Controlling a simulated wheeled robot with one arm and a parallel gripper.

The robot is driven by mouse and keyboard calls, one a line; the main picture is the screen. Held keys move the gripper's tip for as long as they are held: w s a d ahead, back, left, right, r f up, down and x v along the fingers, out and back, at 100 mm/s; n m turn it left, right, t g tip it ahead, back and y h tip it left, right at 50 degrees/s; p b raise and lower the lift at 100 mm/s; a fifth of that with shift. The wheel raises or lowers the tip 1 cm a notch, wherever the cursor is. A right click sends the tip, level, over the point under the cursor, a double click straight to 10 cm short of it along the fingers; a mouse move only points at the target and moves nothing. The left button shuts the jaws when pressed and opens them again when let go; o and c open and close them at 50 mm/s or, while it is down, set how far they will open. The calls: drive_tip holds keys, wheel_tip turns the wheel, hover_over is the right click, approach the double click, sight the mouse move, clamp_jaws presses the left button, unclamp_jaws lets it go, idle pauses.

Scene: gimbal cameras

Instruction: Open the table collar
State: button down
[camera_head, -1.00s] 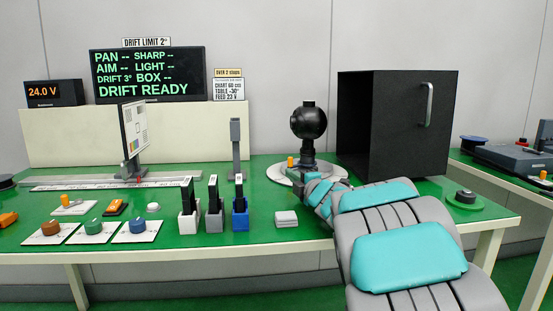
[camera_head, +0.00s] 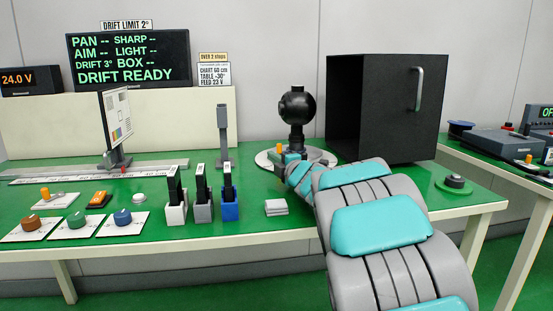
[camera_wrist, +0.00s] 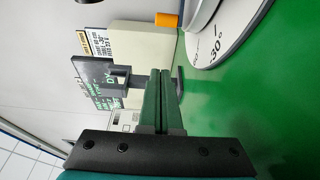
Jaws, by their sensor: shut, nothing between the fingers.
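The round white table (camera_head: 323,158) stands at the back of the green bench and carries a black ball-shaped camera head (camera_head: 296,106) on a short post. In the wrist view the table's pale rim (camera_wrist: 226,28) shows a -30° mark. A small orange knob (camera_head: 280,148) stands at the table's left edge; it also shows in the wrist view (camera_wrist: 166,19). I cannot tell whether this knob is the collar. My gripper (camera_wrist: 160,74) is shut and empty, low over the bench and apart from the knob. In the head view my wrist hides the table's front.
A black open-fronted box (camera_head: 390,108) stands right of the table. A slim grey post (camera_head: 223,135) stands to its left.

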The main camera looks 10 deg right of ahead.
drive_tip(key=p+x, duration=0.1)
drive_tip(key=x, duration=0.6)
drive_tip(key=shift+w+a, duration=0.1)
drive_tip(key=shift+a, duration=0.05)
drive_tip(key=d+p, duration=0.1)
drive_tip(key=d, duration=0.3)
